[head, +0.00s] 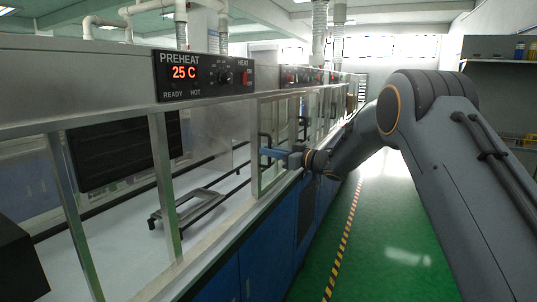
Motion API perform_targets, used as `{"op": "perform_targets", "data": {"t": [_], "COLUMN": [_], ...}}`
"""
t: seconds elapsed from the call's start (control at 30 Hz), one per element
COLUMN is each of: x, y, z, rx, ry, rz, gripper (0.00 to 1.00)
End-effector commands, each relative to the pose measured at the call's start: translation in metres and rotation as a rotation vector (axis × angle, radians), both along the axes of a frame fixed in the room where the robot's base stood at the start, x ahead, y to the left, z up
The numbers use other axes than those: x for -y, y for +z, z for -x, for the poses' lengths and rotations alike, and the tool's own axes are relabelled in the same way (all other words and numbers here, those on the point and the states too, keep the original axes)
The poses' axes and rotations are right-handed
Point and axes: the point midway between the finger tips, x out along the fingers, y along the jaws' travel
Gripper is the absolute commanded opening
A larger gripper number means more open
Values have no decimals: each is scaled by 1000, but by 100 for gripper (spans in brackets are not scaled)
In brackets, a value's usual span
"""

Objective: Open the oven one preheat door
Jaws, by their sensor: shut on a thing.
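The preheat control panel (203,74) reads 25 C in red on the long grey oven line. A dark upright bar handle (263,141) shows at this door. My gripper (271,153), with blue fingers, reaches in from the right at the handle and is shut on it. The fingers hide part of the handle. I cannot tell whether the door is fully closed or slightly ajar.
Blue cabinets (262,248) run below. The green floor aisle (385,245) is clear, with a yellow-black stripe (344,240) along it. Shelving (510,80) stands at the right.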

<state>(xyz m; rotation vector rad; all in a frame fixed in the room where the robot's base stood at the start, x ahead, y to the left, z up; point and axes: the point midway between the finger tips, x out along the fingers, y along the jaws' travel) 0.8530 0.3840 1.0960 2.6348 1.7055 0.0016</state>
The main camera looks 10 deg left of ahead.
Motion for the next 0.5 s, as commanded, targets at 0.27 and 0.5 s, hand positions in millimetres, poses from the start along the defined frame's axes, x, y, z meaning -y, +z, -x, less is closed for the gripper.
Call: {"op": "perform_targets", "data": {"t": [0.27, 0.5], "x": [3, 1], "y": [4, 3], "z": [-5, -3], "rx": [3, 2], "ry": [-15, -9], "rz": [-2, -2], "gripper": [14, 29]}}
